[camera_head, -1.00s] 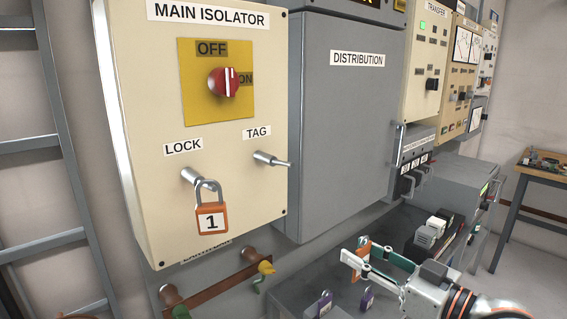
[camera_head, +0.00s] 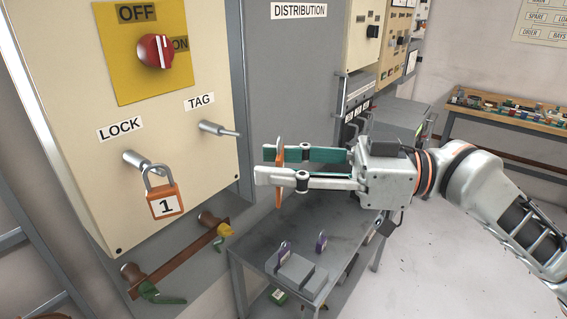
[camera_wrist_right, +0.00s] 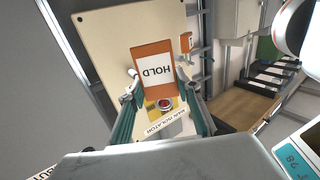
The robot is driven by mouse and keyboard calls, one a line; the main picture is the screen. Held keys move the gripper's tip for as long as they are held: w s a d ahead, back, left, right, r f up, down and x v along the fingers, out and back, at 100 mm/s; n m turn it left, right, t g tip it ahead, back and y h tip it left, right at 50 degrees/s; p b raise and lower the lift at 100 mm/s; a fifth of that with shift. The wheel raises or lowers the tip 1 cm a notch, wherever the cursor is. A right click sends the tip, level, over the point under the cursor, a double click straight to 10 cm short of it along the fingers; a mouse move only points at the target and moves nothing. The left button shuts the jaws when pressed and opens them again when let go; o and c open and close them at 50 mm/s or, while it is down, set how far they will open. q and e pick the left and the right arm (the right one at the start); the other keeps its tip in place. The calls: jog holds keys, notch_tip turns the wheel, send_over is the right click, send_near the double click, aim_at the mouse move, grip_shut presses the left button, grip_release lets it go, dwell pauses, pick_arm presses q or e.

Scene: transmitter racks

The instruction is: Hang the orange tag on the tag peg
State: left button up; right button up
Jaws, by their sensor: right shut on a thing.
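My right gripper (camera_head: 268,165) is shut on the orange tag (camera_head: 279,185), which hangs upright between the fingertips, nearly edge-on in the head view. In the right wrist view the tag (camera_wrist_right: 152,72) shows a white panel reading HOLD, upside down. The tag peg (camera_head: 219,130) is a metal pin under the TAG label on the cream isolator panel (camera_head: 85,85). It is bare. The gripper and tag are to the right of the peg's tip, slightly lower and apart from it. My left gripper is not in view.
An orange padlock (camera_head: 164,203) marked 1 hangs on the lock post left of the peg. The red switch (camera_head: 154,51) is above. A grey bench (camera_head: 262,247) with purple padlocks stands below. The grey DISTRIBUTION cabinet (camera_head: 290,70) is behind the gripper.

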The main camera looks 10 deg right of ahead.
jog(key=w+a+f+p, duration=0.1)
jog(key=w+a, duration=0.5)
jog(key=shift+w+a, duration=0.4)
dwell(1.0)
dwell(0.7)
jog(key=o, duration=0.9)
jog(key=shift+o, duration=0.2)
